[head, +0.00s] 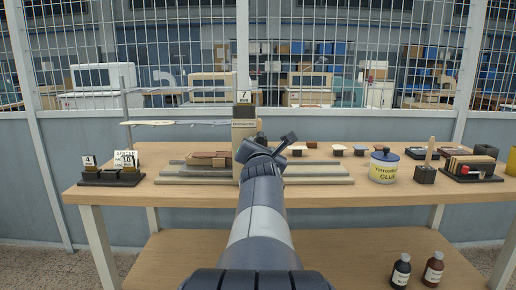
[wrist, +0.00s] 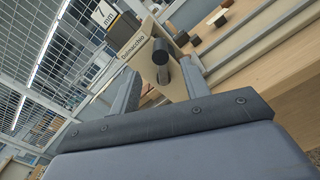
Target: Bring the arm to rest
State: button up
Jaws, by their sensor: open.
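My arm reaches forward over the wooden bench (head: 400,205) in the head view. My gripper (head: 274,150) is at its end, in front of the stamping press post (head: 244,130), and largely hidden by the arm's own links. In the wrist view my gripper (wrist: 161,82) is open, its two fingers apart with nothing held. Beyond and between the fingers is a dark round-ended knob (wrist: 160,56) in front of the pale press post (wrist: 143,50). I cannot tell how far the knob is from the fingers. A "7 mm" card (wrist: 104,15) tops the post.
A glue pot (head: 383,168), a holder with a wooden stick (head: 425,174) and a dark tray (head: 472,171) stand at right. Number cards on a black stand (head: 110,178) are at left. Two bottles (head: 401,271) stand on the lower shelf.

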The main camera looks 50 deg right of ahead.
aim_at(263, 138)
jog(key=p+x, duration=0.1)
jog(key=x, duration=1)
jog(key=shift+p, duration=0.3)
jog(key=shift+s+a, duration=0.15)
jog(key=shift+a, duration=0.05)
jog(key=b+v, duration=0.2)
jog(key=v, duration=0.8)
jog(key=p+x, duration=0.2)
jog(key=x, duration=0.8)
jog(key=shift+d+p, duration=0.2)
jog(key=shift+p, duration=0.15)
jog(key=shift+s+d+f+m+p, duration=0.2)
jog(key=shift+m+p, duration=0.25)
jog(key=shift+m, duration=0.15)
jog(key=shift+s+f+m, duration=0.1)
jog(key=shift+f+m, duration=0.1)
jog(key=shift+m, duration=0.1)
